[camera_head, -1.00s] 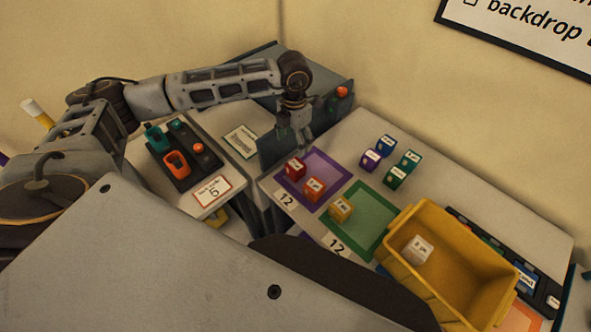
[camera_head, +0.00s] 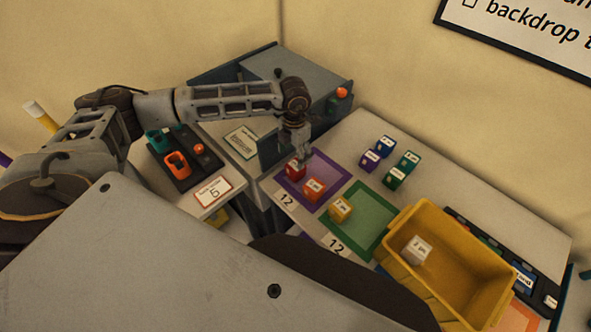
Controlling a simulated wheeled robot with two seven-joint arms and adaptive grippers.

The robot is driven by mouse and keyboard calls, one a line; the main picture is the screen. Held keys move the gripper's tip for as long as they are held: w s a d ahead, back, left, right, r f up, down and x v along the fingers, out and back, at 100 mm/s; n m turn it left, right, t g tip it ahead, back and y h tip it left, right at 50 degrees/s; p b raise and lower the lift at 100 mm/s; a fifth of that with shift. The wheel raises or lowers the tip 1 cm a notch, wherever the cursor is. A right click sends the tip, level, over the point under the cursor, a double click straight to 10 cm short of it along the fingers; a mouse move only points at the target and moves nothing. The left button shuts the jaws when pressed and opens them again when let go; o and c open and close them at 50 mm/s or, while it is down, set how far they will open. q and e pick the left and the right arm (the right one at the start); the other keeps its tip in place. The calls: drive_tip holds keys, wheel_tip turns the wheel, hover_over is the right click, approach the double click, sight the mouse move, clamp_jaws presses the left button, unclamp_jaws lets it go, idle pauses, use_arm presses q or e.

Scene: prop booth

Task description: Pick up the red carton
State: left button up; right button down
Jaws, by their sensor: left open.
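The red carton (camera_head: 296,169) stands on the purple mat (camera_head: 318,165) near its left corner, with a white label on it. My right gripper is not in view.
A yellow carton (camera_head: 341,207) stands on the green mat (camera_head: 372,213). Several blue, purple and green cartons (camera_head: 386,147) stand behind. A yellow bin (camera_head: 462,255) holding a white carton (camera_head: 417,250) is at right. A dark panel (camera_head: 268,150) stands just left of the gripper.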

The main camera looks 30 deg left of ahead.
sight(295, 166)
use_arm(q)
drive_tip(key=shift+f, duration=1.35)
drive_tip(key=shift+d+f+p, duration=0.15)
drive_tip(key=shift+f+p, duration=0.55)
drive_tip(key=shift+f, duration=1.05)
drive_tip(key=shift+w+f, duration=0.1)
drive_tip(key=shift+f, duration=0.75)
drive_tip(key=c, duration=1.1)
